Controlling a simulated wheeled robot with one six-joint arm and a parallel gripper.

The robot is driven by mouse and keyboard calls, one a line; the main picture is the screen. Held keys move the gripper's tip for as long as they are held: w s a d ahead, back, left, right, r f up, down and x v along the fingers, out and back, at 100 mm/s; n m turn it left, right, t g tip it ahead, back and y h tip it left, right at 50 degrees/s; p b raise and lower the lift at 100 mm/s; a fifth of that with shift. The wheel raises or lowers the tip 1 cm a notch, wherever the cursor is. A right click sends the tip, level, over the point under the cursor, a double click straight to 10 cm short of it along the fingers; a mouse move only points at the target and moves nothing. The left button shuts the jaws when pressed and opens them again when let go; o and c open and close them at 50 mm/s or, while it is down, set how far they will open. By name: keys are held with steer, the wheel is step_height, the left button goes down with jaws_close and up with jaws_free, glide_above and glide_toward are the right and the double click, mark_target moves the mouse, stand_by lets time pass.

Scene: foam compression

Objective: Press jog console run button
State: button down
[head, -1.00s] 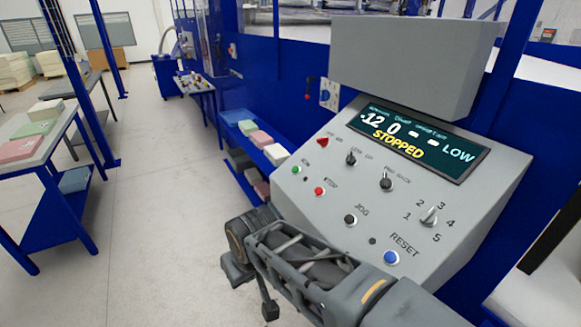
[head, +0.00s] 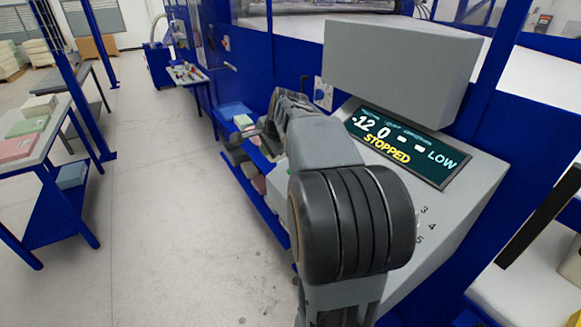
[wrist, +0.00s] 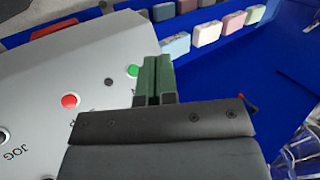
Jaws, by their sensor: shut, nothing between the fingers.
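The jog console (head: 440,200) is a grey sloped panel on the right in the head view. Its screen (head: 405,145) shows STOPPED in yellow, with LOW at the right. The green run button (wrist: 132,71) shows in the wrist view, just left of my gripper (wrist: 158,62). The gripper's dark green fingers are shut together and empty, beside the button in the picture. I cannot tell whether they touch the panel. The red button (wrist: 70,100) lies farther left, and a JOG label shows beyond it. In the head view my arm hides the console's buttons.
A grey box (head: 400,70) stands above the screen. A blue shelf (wrist: 210,55) with several coloured blocks lies beyond the console edge. A table with foam sheets (head: 25,140) stands at the left, with open floor (head: 165,210) between.

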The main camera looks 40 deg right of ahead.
steer(key=shift+d, duration=0.2)
steer(key=d+f+b, duration=0.2)
steer(key=f+b, duration=0.1)
steer(key=d+f+b, duration=0.1)
steer(key=f, duration=0.1)
steer(key=shift+s+f+b, duration=0.2)
steer(key=shift+f+b, duration=0.05)
steer(key=shift+b, duration=0.05)
steer(key=shift+d+f+b, duration=0.55)
steer(key=shift+d+f, duration=0.2)
steer(key=shift+f, duration=0.2)
steer(key=shift+d+f, duration=0.1)
steer(key=shift+f, duration=0.1)
stand_by(1.5)
steer(key=shift+d+f, duration=0.1)
steer(key=shift+f, duration=0.05)
